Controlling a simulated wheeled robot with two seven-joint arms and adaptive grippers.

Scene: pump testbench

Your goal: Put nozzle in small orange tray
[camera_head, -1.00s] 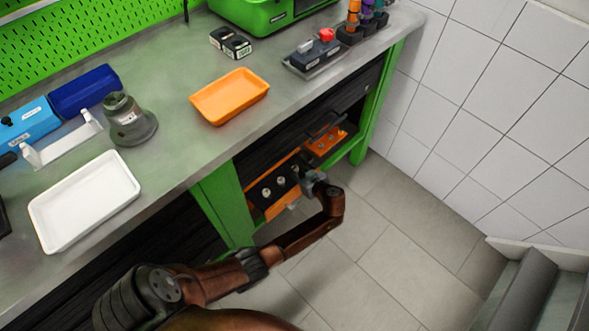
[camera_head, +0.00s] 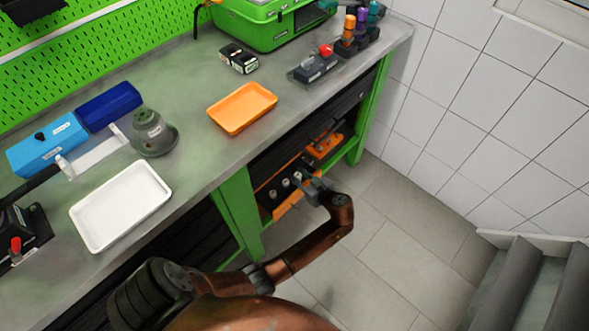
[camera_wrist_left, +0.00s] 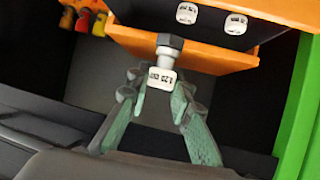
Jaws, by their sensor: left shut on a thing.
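My left gripper (camera_head: 308,187) is at the open drawer under the bench, at the right end of the row of nozzles. In the left wrist view my left gripper (camera_wrist_left: 160,92) has its two grey-green fingers on either side of a nozzle (camera_wrist_left: 166,58) with a dark hex collar and a white printed label, and is shut on it. The nozzle is close against the orange drawer insert (camera_wrist_left: 205,62); whether it is clear of its hole cannot be told. The small orange tray (camera_head: 242,108) lies on the bench top and looks empty. My right gripper is not in view.
Several other nozzles (camera_head: 285,184) stand in the drawer. The bench edge and green leg (camera_head: 240,210) are near my arm. A white tray (camera_head: 122,205), a grey-green pump part (camera_head: 152,133) and a black-and-white block (camera_head: 238,58) are on the bench. Bench around the orange tray is clear.

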